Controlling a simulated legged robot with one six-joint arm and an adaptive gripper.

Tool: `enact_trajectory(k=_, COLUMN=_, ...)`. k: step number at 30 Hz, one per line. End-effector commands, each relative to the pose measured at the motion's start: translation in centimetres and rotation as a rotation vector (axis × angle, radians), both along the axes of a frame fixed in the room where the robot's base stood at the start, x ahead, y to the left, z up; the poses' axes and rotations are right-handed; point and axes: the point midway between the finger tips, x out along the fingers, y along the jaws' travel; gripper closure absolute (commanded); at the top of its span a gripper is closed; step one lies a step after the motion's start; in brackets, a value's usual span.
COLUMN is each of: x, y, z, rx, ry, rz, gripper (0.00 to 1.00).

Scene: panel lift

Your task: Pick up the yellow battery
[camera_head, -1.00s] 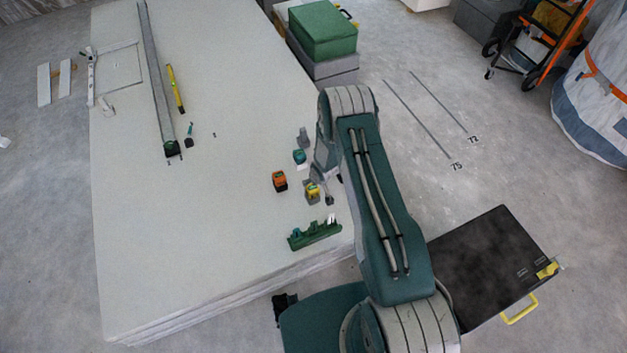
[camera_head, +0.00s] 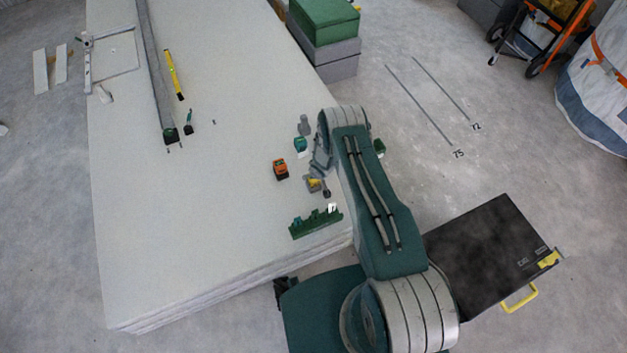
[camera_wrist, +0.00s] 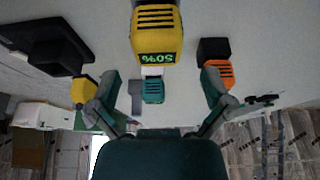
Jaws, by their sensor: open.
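The yellow battery (camera_wrist: 157,38) has black slots and a green "50%" display, and shows large at the top middle of the wrist view. In the head view a small yellow battery (camera_head: 314,184) stands on the pale panel stack, partly covered beside my gripper. My gripper (camera_wrist: 160,80) is open, its two fingers apart. The battery appears between and beyond the fingertips, and nothing is held. I cannot tell the exact gap between fingers and battery.
An orange battery (camera_head: 280,169) stands left of the yellow one, and a teal one (camera_head: 300,145) behind. A green rack (camera_head: 316,221) lies in front, near the panel stack's (camera_head: 190,240) edge. A second yellow object (camera_wrist: 83,91) shows in the wrist view. The panel's middle is clear.

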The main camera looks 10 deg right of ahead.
Motion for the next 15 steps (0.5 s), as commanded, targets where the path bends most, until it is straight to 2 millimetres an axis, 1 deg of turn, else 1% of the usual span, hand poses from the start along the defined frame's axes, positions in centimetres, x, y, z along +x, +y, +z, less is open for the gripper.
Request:
enact_trajectory(k=1, x=0.1, y=-0.1, z=-0.7, rx=-0.001, ry=0.001, rz=0.001, gripper=0.0)
enact_trajectory(k=5, x=0.5, y=-0.2, z=-2.0, rx=-0.001, ry=0.001, rz=0.001, gripper=0.0)
enact_trajectory(k=15, x=1.2, y=0.0, z=-3.5, rx=0.001, ry=0.0, rz=0.0, gripper=0.0)
